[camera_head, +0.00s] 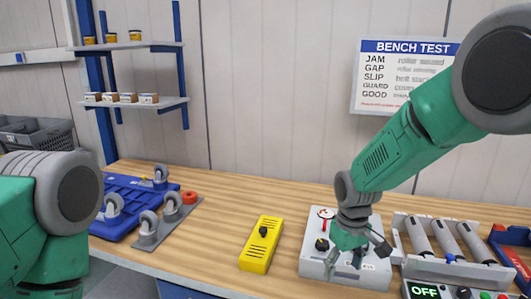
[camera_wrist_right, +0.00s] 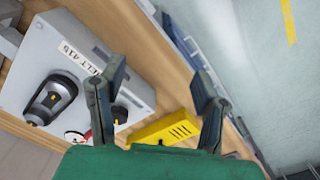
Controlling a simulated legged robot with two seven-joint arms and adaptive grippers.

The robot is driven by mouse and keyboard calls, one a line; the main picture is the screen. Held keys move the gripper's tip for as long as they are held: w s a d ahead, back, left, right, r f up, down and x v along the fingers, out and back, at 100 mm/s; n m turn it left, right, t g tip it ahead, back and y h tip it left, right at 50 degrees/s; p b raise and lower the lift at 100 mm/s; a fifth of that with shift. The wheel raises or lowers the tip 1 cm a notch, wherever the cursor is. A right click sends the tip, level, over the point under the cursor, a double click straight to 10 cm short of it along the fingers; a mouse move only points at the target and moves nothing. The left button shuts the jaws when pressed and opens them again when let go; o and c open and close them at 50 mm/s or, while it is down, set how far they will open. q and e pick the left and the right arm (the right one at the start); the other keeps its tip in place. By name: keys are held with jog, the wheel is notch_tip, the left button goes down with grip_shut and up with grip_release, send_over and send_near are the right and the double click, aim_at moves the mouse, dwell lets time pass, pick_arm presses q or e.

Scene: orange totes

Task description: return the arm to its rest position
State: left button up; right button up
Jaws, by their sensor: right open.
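My right gripper (camera_head: 359,255) is over the front of a grey control box (camera_head: 314,265) on the bench. In the wrist view the gripper (camera_wrist_right: 160,82) has its two fingers spread wide with nothing between them. The grey box (camera_wrist_right: 50,60) with its black knob lies to the left below the fingers there; whether the fingers touch it I cannot tell. My right arm (camera_head: 400,150) reaches in from the upper right. My left arm shows only as a green and grey link at the left edge; its gripper is out of view.
A yellow box (camera_head: 261,246) stands left of the grey box. A roller unit (camera_head: 450,265) with an OFF display is close on the right. Bare wood shows behind the yellow box.

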jog(key=s+d+f+m+b, duration=0.1)
jog(key=s+d+f+b, duration=0.25)
jog(key=s+f, duration=0.65)
jog(key=s+d+f+m+b, duration=0.15)
jog(key=s+f+b, duration=0.4)
jog(key=f, duration=0.95)
jog(key=s+d+f+b, duration=0.1)
jog(key=s+d+f, duration=0.1)
jog(key=s, duration=0.8)
jog(key=s+d+f+m+b, duration=0.1)
jog(key=s+d+f+b, duration=0.1)
jog(key=s+f, duration=0.3)
jog(key=s+d, duration=0.1)
jog(key=s, duration=0.3)
jog(key=shift+s+d+f+t+b, duration=0.15)
jog(key=shift+s+t+b, duration=0.15)
jog(key=shift+s, duration=0.1)
jog(key=shift+m, duration=0.25)
